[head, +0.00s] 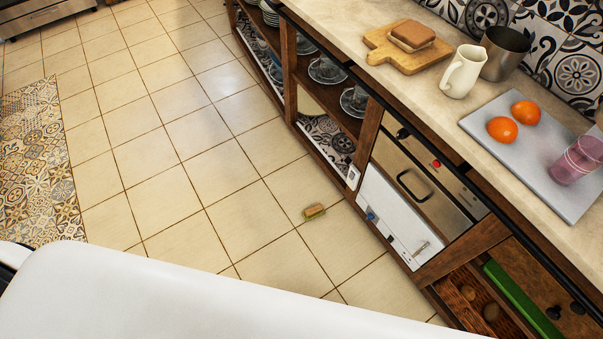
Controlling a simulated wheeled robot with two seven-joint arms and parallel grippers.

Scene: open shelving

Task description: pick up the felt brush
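A small brush-like block (314,211), tan on top with a greenish lower edge, lies on the tiled floor near the base of the cabinets. It looks like the felt brush, but it is too small to make out its details. Nothing touches it. Neither of my grippers shows in the head view. A large white rounded part of my own body fills the lower left and bottom edge.
A wooden cabinet (292,95) with open shelves and an oven (410,185) runs along the right. Its counter holds a cutting board (378,46), a white pitcher (463,72) and a grey tray (560,187) with oranges. The floor (150,130) left of the block is clear.

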